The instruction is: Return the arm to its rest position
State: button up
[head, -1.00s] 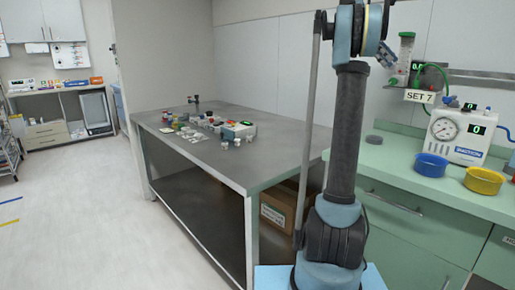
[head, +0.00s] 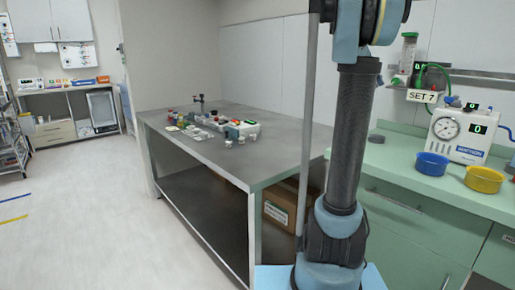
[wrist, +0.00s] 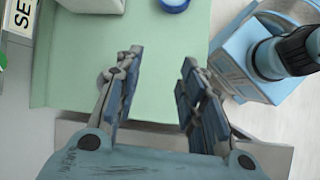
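My gripper (wrist: 160,85) shows in the wrist view with its two fingers apart and nothing between them. It is above the pale green counter (wrist: 75,60), over its front edge, looking down. In the head view my arm rises upright in front of the counter (head: 405,148), and its upper part leaves the top of the picture. My gripper is not visible in the head view.
A steel table (head: 270,155) with several small items stands left of my arm. On the counter are a blue bowl (head: 432,164), a yellow bowl (head: 484,179) and a suction unit (head: 461,132). A cardboard box (head: 279,212) sits under the table. Open floor (head: 90,220) lies at left.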

jog(key=s+a+f+m+t+y, duration=0.1)
jog(key=s+a+f+m+t, duration=0.1)
jog(key=s+a+f, duration=0.5)
jog(key=s+a+f+m+t+y, duration=0.2)
jog(key=s+a+f, duration=0.6)
jog(key=f, duration=1.1)
jog(key=s+a+f+m+t+y, duration=0.2)
jog(key=s+a+f, duration=0.6)
jog(key=f, duration=0.5)
jog(key=shift+s, duration=0.6)
